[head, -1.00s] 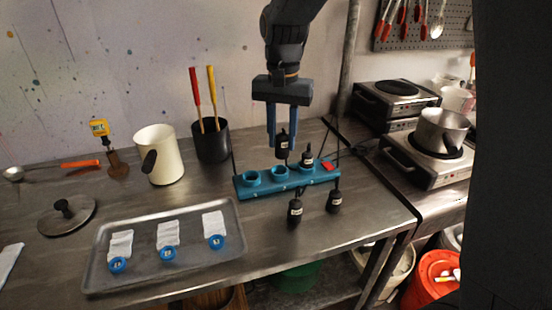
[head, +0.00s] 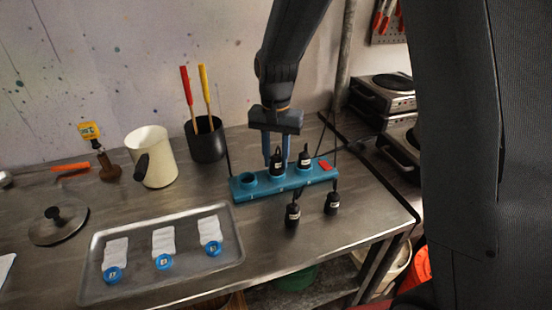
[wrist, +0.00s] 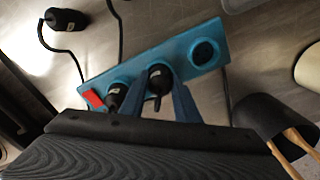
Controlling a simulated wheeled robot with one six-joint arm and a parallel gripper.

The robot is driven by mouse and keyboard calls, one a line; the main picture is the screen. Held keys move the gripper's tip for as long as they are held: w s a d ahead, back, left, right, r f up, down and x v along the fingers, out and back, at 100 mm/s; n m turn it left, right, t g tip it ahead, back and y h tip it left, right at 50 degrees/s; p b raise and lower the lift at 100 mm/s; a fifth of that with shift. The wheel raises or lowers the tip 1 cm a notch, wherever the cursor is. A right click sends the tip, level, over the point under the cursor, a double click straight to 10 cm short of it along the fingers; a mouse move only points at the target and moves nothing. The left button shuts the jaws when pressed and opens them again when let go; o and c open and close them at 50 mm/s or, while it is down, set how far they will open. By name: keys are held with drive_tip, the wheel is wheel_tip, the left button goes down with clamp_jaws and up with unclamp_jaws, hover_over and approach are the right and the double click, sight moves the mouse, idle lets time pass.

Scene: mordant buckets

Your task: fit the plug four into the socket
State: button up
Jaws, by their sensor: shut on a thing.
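A teal socket block (head: 262,192) lies on the steel table, and also shows in the wrist view (wrist: 178,49). My gripper (head: 277,163) is shut on a black plug (head: 277,166) with a white label, upright at the block's middle socket. In the wrist view its fingers close around this plug (wrist: 158,78); how deep it sits cannot be told. A second black plug (head: 304,159) stands in the right socket. The left socket (head: 248,180) is empty. Two more black plugs (head: 293,215) (head: 332,204) are in front of the block. The label numbers are too small to read.
A metal tray (head: 180,275) with white cloths and blue round pieces lies front left. A cream pitcher (head: 155,165) and a black holder (head: 208,145) with red and yellow handles stand behind. Thin black cords rise around the block. Hot plates (head: 385,92) are at right.

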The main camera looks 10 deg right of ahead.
sight(276, 158)
drive_tip(key=shift+f, duration=0.45)
drive_tip(key=shift+f, duration=0.1)
drive_tip(key=o, duration=1.1)
wheel_tip(276, 158, up, 12)
drive_tip(key=shift+r+b, duration=0.15)
drive_tip(key=shift+b, duration=0.9)
drive_tip(key=shift+s, duration=0.15)
